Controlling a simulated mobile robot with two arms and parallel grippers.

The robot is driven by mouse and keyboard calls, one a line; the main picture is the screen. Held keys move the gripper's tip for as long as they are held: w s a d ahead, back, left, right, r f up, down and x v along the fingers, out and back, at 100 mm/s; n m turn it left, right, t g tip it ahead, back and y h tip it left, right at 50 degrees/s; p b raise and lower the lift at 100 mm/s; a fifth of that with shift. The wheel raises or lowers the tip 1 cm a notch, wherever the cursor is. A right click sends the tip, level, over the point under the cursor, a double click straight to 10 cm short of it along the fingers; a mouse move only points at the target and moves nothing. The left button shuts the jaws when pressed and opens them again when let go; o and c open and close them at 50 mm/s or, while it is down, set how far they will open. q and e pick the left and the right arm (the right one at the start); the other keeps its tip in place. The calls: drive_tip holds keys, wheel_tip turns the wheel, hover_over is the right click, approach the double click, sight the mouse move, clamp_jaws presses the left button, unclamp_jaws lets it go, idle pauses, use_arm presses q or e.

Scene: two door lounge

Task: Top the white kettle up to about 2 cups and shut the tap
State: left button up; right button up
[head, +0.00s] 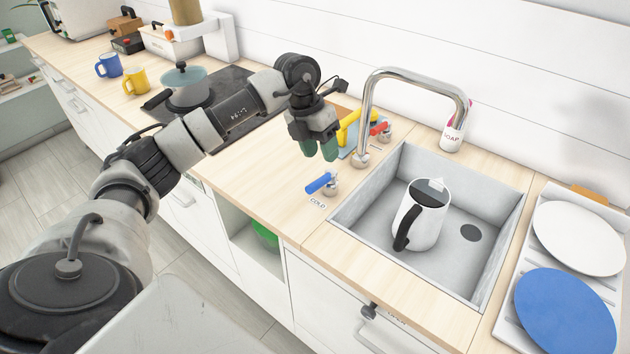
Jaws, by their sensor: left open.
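The white kettle (423,218) stands upright in the grey sink (364,198), with its black handle toward the front left. Its water level cannot be seen. The chrome tap (364,105) arches over the sink from behind, and no clear stream of water shows. A blue cold handle (320,183) sits on the counter left of the sink, by a COLD label. A red handle (380,128) is farther back, near the tap's base. My left gripper (320,150) is open and empty, above the counter behind the cold handle and touching nothing visible. My right gripper is out of view.
A soap bottle (453,133) stands behind the sink. A rack (511,320) with a white plate (578,238) and a blue plate (565,312) is at right. A pot (186,90) is on the black hob. Yellow (135,81) and blue (109,65) mugs stand far left.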

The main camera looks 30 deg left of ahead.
sight(315, 182)
use_arm(q)
drive_tip(key=shift+n+g+y, duration=0.3)
drive_tip(key=shift+y, duration=0.3)
drive_tip(key=f, duration=0.2)
drive_tip(key=f+p, duration=0.1)
drive_tip(key=f, duration=0.2)
drive_tip(key=a+f+p, duration=0.1)
drive_tip(key=f, duration=0.2)
drive_tip(key=shift+s+f, duration=0.15)
drive_tip(key=shift+s, duration=0.15)
drive_tip(key=shift+d+f, duration=0.1)
drive_tip(key=shift+f, duration=0.55)
clamp_jaws()
